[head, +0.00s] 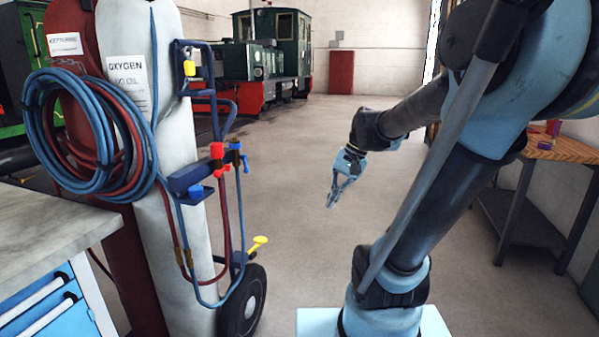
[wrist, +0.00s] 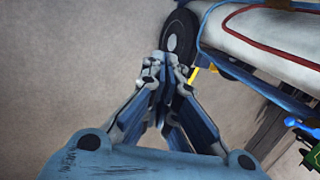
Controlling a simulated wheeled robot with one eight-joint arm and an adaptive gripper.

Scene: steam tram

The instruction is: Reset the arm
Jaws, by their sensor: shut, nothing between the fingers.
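My gripper (head: 331,205) hangs in open air at the end of my arm, near the middle of the head view, pointing down toward the floor. It also shows in the wrist view (wrist: 167,62), with its fingertips together and nothing between them. My arm reaches out from the lower right of the head view and bends down at the wrist. The gripper is apart from the gas cylinder cart to its left.
A cart with a white oxygen cylinder (head: 178,150), coiled hoses (head: 90,135) and a black wheel (head: 243,300) stands left. A blue drawer cabinet (head: 50,305) is at lower left. A wooden workbench (head: 565,148) stands right. A green locomotive (head: 255,60) is behind. The middle floor is clear.

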